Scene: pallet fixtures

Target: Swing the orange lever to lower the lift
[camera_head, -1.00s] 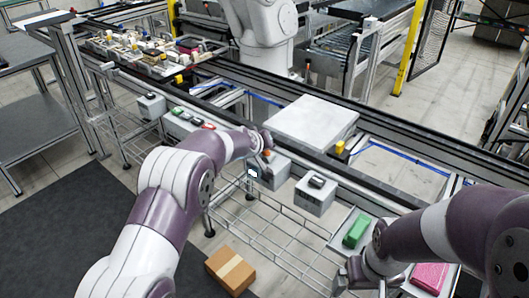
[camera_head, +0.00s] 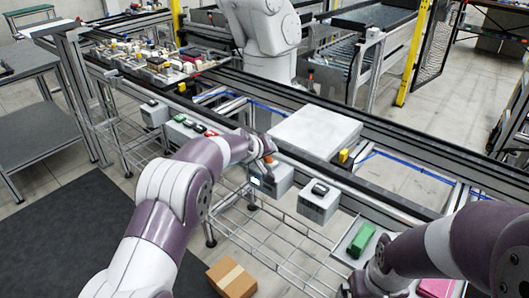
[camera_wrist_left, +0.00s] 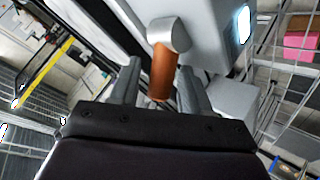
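The orange lever (camera_wrist_left: 162,70) shows in the left wrist view, hanging from a grey pivot on a light grey control box. My left gripper (camera_wrist_left: 160,82) is open, with one finger on each side of the lever and narrow gaps showing. In the head view the left gripper (camera_head: 266,150) is at the top of that control box (camera_head: 275,180), and only a bit of orange shows there. A flat pale plate (camera_head: 316,131), possibly the lift's top, sits on the conveyor behind. My right gripper (camera_head: 366,282) is low at the right, its fingers unclear.
A second grey box (camera_head: 319,203) with a black handle stands right of the control box. A green item (camera_head: 361,240) and a pink item (camera_head: 435,288) lie near my right arm. A cardboard box (camera_head: 232,278) is low in front. Wire mesh (camera_head: 285,240) runs below the conveyor.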

